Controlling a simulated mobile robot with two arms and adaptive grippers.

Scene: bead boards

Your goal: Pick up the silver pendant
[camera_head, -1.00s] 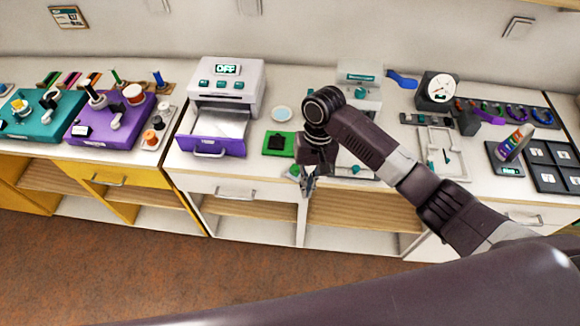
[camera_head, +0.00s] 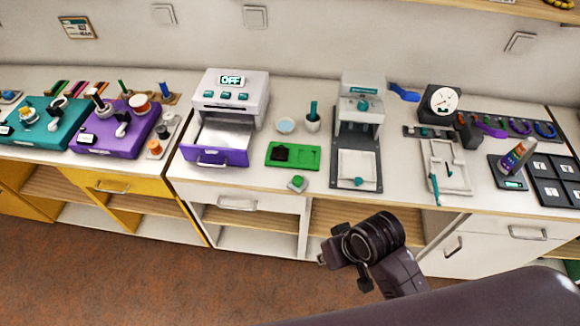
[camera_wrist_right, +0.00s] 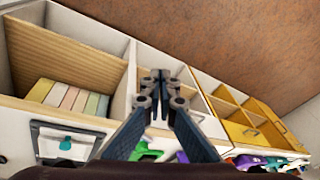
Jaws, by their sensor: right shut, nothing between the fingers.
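I cannot make out a silver pendant in either view. My right gripper (camera_wrist_right: 160,88) shows in the right wrist view with its two dark fingers meeting at the tips and nothing between them. In the head view my right arm is folded back in front of the counter (camera_head: 330,196), below and clear of its front edge. The fingers are hard to make out there. My left gripper is in neither view.
On the counter stand a white oven with an open purple drawer (camera_head: 215,157), a green tray (camera_head: 308,157), a grey press (camera_head: 360,121), a white tray (camera_head: 455,180) and a dial gauge (camera_head: 443,100). Open shelves (camera_head: 350,222) lie below the counter.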

